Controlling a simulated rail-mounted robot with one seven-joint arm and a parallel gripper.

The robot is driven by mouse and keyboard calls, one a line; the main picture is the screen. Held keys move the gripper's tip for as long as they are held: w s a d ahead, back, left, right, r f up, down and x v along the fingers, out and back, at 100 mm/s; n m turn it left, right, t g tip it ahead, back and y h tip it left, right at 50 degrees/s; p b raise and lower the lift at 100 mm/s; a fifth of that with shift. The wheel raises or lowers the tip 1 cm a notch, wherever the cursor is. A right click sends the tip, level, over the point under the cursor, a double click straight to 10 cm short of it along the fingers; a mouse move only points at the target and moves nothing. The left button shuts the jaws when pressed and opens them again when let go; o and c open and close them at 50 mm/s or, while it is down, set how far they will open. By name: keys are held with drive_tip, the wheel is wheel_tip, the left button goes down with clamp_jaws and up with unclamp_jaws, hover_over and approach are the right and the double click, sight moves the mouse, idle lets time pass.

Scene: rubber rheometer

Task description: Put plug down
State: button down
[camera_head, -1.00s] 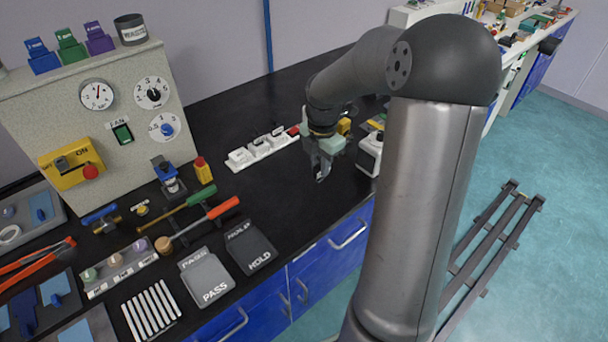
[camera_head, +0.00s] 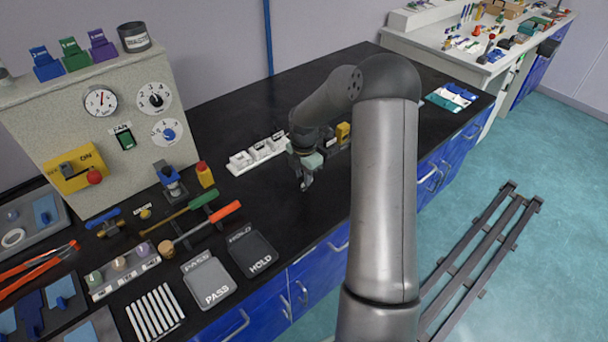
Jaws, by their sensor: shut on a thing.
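A white holder strip (camera_head: 258,155) lies left of my gripper, and a yellow block (camera_head: 343,132) stands behind it. A HOLD tray (camera_head: 252,254) and a PASS tray (camera_head: 209,283) lie front left. The bench (camera_head: 330,205) around my gripper is bare.

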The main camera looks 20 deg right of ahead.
drive_tip(key=shift+f, duration=0.2)
drive_tip(key=c, duration=1.3)
unclamp_jaws()
drive_tip(key=shift+o, duration=0.2)
drive_tip(key=shift+r, duration=0.15)
